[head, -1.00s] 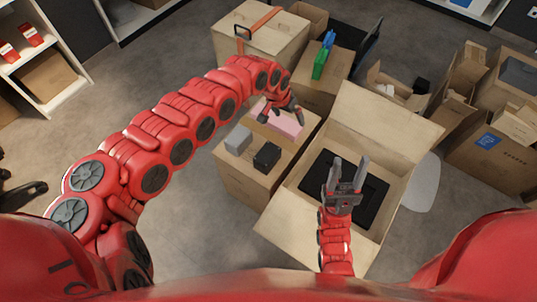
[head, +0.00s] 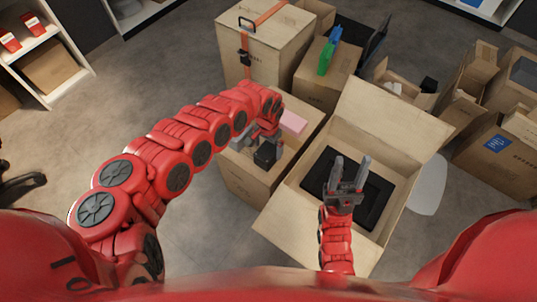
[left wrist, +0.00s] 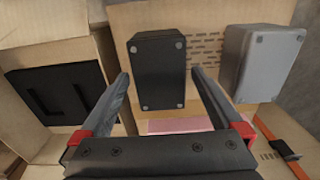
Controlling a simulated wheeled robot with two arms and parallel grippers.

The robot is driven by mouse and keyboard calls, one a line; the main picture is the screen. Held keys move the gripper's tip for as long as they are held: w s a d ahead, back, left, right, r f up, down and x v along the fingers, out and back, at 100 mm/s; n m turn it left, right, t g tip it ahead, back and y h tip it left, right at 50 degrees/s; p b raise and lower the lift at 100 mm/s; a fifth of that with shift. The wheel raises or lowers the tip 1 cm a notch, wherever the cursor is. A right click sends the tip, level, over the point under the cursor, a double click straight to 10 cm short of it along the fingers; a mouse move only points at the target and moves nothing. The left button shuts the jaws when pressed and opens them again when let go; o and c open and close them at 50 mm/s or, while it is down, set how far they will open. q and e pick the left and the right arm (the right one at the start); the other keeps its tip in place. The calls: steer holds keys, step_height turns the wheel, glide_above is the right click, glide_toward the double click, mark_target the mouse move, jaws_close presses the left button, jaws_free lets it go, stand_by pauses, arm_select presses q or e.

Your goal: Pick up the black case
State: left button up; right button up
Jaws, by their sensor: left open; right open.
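My right gripper (head: 351,166) is open and empty above the open carton with a black insert.
The open carton (head: 397,215) stands close on the right. A strapped carton (head: 270,45) is behind. Bare floor lies at left.

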mark_target(269, 149)
arm_select(q)
steer(key=f, duration=0.2)
steer(key=f+b, duration=0.1)
steer(key=f, duration=0.1)
steer(key=shift+w+d+f+b, duration=0.1)
steer(key=shift+w+d+b, duration=0.1)
steer(key=shift+b, duration=0.1)
steer(key=shift+s+a+f, duration=0.1)
steer(key=shift+f, duration=0.35)
steer(key=shift+r, duration=0.1)
steer(key=c, duration=1.3)
steer(key=shift+r, duration=0.1)
